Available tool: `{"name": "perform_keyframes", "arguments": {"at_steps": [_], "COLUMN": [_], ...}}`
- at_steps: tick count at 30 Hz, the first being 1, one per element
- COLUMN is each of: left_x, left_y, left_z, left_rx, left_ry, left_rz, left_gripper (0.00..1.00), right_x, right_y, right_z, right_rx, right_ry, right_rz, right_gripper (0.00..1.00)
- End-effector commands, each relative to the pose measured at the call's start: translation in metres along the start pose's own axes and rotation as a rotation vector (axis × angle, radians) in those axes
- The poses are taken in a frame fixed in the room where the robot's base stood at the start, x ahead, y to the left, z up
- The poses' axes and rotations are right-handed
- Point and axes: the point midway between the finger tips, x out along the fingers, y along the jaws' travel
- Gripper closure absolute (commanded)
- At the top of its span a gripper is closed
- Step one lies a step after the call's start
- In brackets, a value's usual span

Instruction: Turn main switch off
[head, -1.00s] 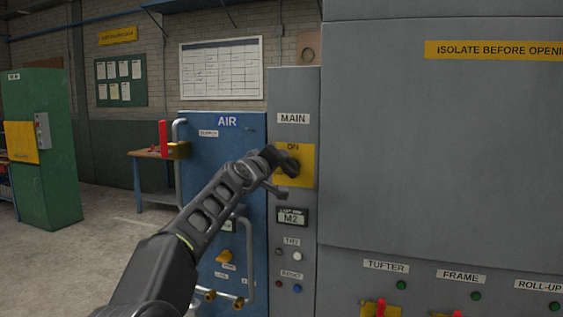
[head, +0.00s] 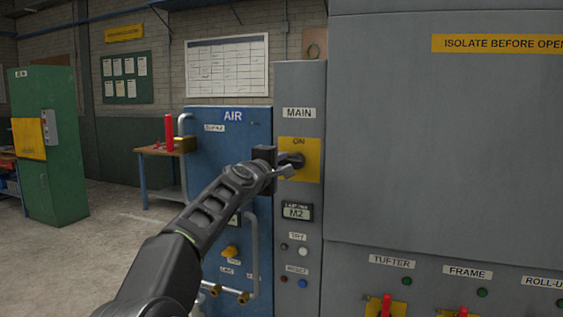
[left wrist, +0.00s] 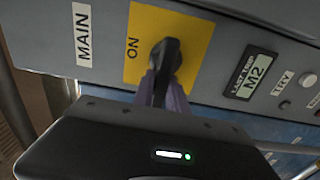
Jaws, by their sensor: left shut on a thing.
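The main switch is a black rotary handle (left wrist: 167,56) on a yellow plate (head: 314,172) marked ON, under a MAIN label (head: 299,113) on a narrow grey panel. My left gripper (head: 288,166) reaches the handle from the left, and its fingers are shut on it. In the left wrist view the fingers (left wrist: 163,90) meet the lower part of the handle, which points towards the gripper body. The fingers partly hide the handle in the head view. My right gripper is not in view.
A display reading M2 (head: 297,212) and small buttons (head: 303,252) sit below the switch. The blue AIR cabinet (head: 228,143) with pipes stands left. A large grey cabinet (head: 440,140) rises right, with red levers (head: 386,305) along its lower edge.

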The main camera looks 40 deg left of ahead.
Motion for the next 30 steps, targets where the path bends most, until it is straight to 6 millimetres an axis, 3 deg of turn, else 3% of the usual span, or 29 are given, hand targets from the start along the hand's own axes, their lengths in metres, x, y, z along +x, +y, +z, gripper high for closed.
{"name": "perform_keyframes", "arguments": {"at_steps": [13, 14, 21, 30], "left_x": [0.0000, 0.0000, 0.0001, -0.0020], "left_y": [-0.0012, -0.0013, -0.0010, -0.0008], "left_z": [-0.0010, -0.0010, -0.0005, -0.0003], "left_rx": [-0.012, -0.012, -0.012, -0.012], "left_ry": [0.002, 0.002, 0.001, 0.001], "left_rz": [-0.001, -0.001, -0.001, 0.000], "left_gripper": [1.00, 0.79, 0.60, 0.60], "right_x": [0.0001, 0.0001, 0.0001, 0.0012], "right_y": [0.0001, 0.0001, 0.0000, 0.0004], "right_z": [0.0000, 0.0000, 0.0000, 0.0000], "right_rx": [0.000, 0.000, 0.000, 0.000], "right_ry": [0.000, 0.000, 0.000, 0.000], "right_rz": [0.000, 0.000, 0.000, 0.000], "right_gripper": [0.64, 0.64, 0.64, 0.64]}}
